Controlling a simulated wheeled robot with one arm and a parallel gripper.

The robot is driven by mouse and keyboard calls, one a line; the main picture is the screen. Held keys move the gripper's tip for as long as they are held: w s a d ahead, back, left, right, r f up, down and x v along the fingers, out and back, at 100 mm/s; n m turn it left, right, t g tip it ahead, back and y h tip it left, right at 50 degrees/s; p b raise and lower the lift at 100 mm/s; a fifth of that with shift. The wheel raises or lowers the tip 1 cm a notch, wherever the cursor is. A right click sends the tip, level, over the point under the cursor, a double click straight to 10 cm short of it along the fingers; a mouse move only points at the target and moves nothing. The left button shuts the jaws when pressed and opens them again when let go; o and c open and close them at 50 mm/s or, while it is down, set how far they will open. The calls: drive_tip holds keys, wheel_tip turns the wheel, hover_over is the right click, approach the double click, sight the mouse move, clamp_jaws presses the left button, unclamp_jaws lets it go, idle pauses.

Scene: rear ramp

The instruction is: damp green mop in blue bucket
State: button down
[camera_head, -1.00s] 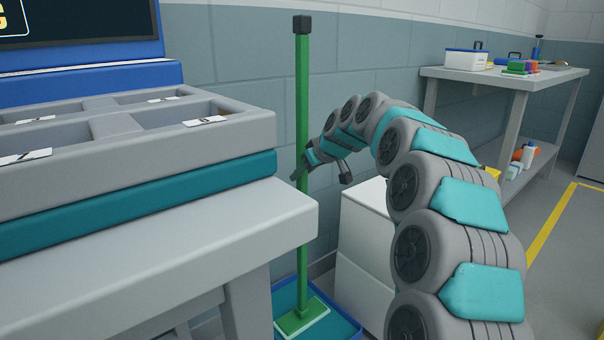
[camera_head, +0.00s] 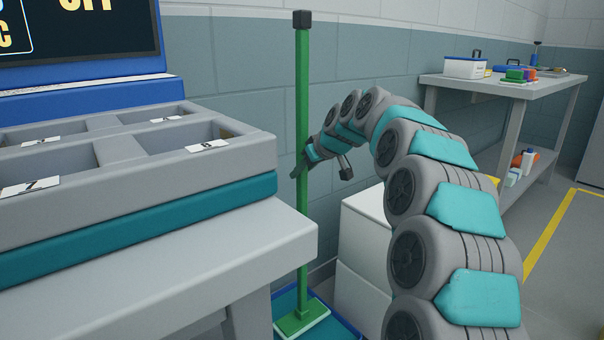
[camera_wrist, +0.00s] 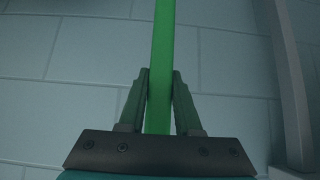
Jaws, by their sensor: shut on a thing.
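The green mop (camera_head: 302,110) stands upright, with a black cap on its handle top and a flat green head (camera_head: 302,318) at its foot. My gripper (camera_head: 300,170) is shut on the handle, around its middle. In the wrist view my gripper's two fingers (camera_wrist: 160,85) press on the green handle (camera_wrist: 163,40) from both sides. The blue bucket (camera_head: 345,325) is around and below the mop head, partly cut off by the picture's lower edge and partly hidden by the bench. I cannot tell whether the mop head touches its bottom.
A grey bench (camera_head: 200,255) with a compartmented tray (camera_head: 130,190) is close on the left. A white box (camera_head: 362,235) stands right of the mop. A table (camera_head: 500,88) with small items is at the back right. The wall is behind.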

drive_tip(key=shift+r+p, duration=1.1)
drive_tip(key=shift+r, duration=1.65)
